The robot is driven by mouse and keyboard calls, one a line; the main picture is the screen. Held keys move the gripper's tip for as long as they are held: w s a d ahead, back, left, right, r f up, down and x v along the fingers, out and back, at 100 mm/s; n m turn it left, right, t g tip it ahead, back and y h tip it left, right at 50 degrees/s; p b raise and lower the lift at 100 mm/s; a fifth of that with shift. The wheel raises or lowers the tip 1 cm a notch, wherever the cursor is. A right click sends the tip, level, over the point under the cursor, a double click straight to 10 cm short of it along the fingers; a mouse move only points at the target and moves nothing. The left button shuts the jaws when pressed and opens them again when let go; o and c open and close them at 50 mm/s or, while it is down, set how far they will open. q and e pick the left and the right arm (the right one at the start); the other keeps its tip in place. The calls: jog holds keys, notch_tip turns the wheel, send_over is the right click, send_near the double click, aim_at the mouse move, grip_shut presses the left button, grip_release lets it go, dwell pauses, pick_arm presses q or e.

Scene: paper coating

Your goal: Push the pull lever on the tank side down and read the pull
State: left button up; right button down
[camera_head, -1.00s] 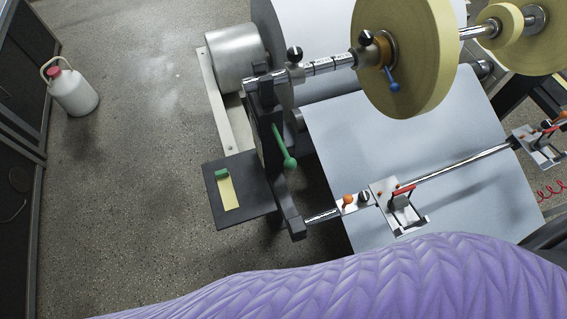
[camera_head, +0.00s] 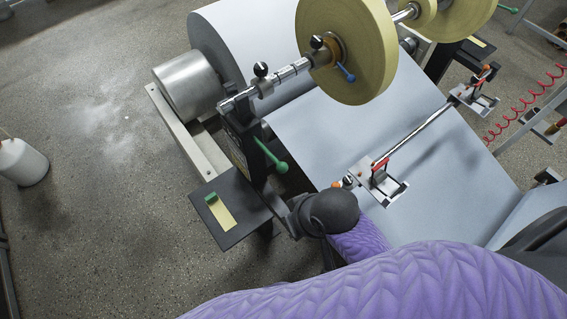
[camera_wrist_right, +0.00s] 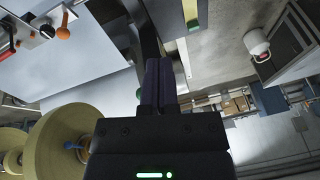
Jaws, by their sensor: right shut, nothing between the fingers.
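A green-handled lever (camera_head: 276,160) slants down from the dark near-end frame, beside the silver cylinder (camera_head: 188,85). A clamp with a red handle (camera_head: 380,164) stands on the steel bar over the pale sheet; a second red-handled clamp (camera_head: 484,75) is at its far end. I cannot tell which is the pull lever. A dark panel (camera_head: 229,235) carries a yellow strip (camera_head: 222,213) with a green block (camera_head: 211,197). My dark wrist is near the bar's near end; its fingers are hidden there. In the right wrist view, my right gripper (camera_wrist_right: 161,68) is shut and empty. My left gripper is out of view.
A yellow roll (camera_head: 350,55) with a blue lever (camera_head: 346,72) hangs above the pale sheet (camera_head: 340,130). A white can (camera_head: 22,162) stands on the floor at left. My purple arm covers the bottom.

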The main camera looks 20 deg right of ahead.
jog(key=w+a+r+y, duration=0.2)
jog(key=w+a+r, duration=0.2)
jog(key=a+r, duration=0.15)
jog(key=m+g+h, duration=0.2)
jog(key=m+h, duration=0.3)
jog(key=m, duration=0.1)
send_over(282, 168)
jog(key=shift+s+a+r, duration=0.1)
jog(key=shift+s+r, duration=0.05)
jog(key=shift+s, duration=0.2)
jog(key=f+b, duration=0.4)
jog(key=b, duration=0.1)
jog(key=f+b, duration=0.2)
jog(key=b, duration=0.1)
jog(key=shift+w+f, duration=0.25)
jog(key=shift+f+b, duration=0.25)
jog(key=shift+b, duration=0.45)
